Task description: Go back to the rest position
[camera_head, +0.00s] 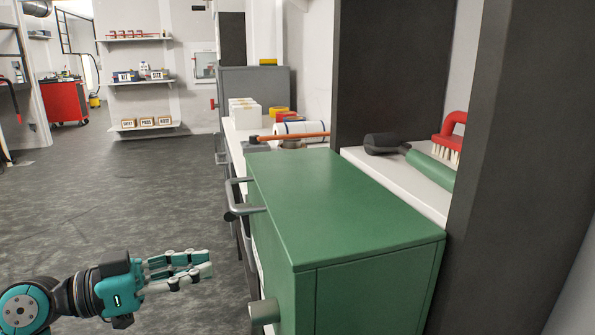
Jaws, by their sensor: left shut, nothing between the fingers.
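My left gripper (208,265) comes in from the lower left, teal and grey, with its fingers shut and nothing between them. It is over the dark floor, to the left of a green cabinet (345,205) and apart from it. The cabinet has a grey handle (240,210) on its left side and a grey round knob (264,312) lower down. My right gripper does not show.
A white bench (415,185) behind the cabinet bears a red-handled brush (449,140) and a dark cylinder (384,143). A dark post (505,180) stands at right. A red cart (64,102) is far left. The floor (130,190) at left is clear.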

